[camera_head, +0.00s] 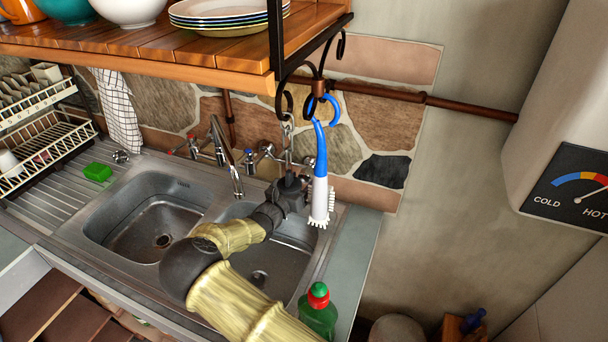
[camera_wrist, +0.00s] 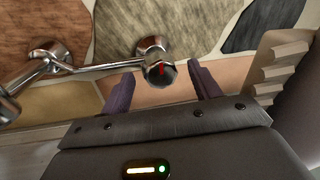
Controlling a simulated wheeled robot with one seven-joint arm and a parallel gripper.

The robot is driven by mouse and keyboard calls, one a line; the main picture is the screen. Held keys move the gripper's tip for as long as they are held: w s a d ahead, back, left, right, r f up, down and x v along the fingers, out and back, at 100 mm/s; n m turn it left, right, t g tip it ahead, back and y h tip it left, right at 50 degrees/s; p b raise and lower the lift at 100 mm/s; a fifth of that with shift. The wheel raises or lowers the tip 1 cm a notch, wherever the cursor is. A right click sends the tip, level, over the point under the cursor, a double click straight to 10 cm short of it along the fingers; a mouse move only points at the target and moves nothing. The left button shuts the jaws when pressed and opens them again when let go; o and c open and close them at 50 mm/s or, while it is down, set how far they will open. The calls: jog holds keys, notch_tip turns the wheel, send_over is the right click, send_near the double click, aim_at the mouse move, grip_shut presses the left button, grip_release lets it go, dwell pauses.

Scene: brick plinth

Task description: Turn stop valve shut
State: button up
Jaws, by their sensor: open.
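The stop valve (camera_wrist: 161,72) shows in the wrist view as a short chrome knob with a dark face and a red mark. It sits on a chrome pipe fitting against the stone wall. My gripper (camera_wrist: 162,84) is open, with one dark finger on each side of the knob. Gaps show between the fingers and the knob, and nothing is gripped. In the head view my gripper (camera_head: 290,182) is at the back right of the sink by the taps, and I cannot make out the valve clearly there.
A blue and white brush (camera_head: 320,165) hangs from a hook close right of my gripper. A wooden shelf (camera_head: 190,62) with dishes hangs above. The tap spout (camera_head: 222,150) stands left, over the sink (camera_head: 150,215). A green bottle (camera_head: 318,312) stands at the front right.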

jog(key=shift+x, duration=1.2)
jog(key=shift+c, duration=0.2)
jog(key=c, duration=0.9)
